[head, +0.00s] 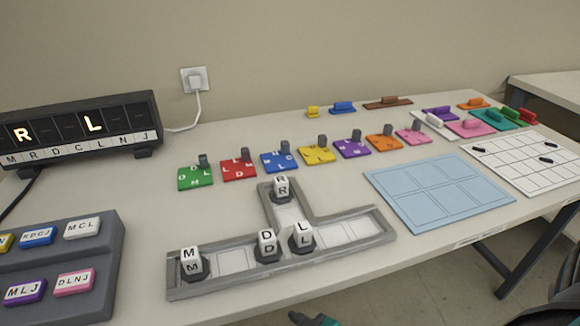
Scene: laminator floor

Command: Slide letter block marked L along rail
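The white letter block marked L (301,235) stands on a dark base in the grey T-shaped rail (184,292), near where the side branch meets the long channel. The block marked D (267,243) stands close to its left, and the block marked M (191,261) stands near the left end. The block marked R (281,187) stands at the far end of the branch. The channel right of L shows empty cells. No gripper is at the blocks. A small dark and teal part (311,319), likely my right gripper, shows at the bottom edge, cut off. My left gripper is out of view.
A display (85,125) at left shows lit R and L. A grey stand (66,265) with lettered tiles is at front left. Several coloured lettered tiles with pegs, such as a green one (195,177), stand behind the rail. A blue mat (438,192) lies right.

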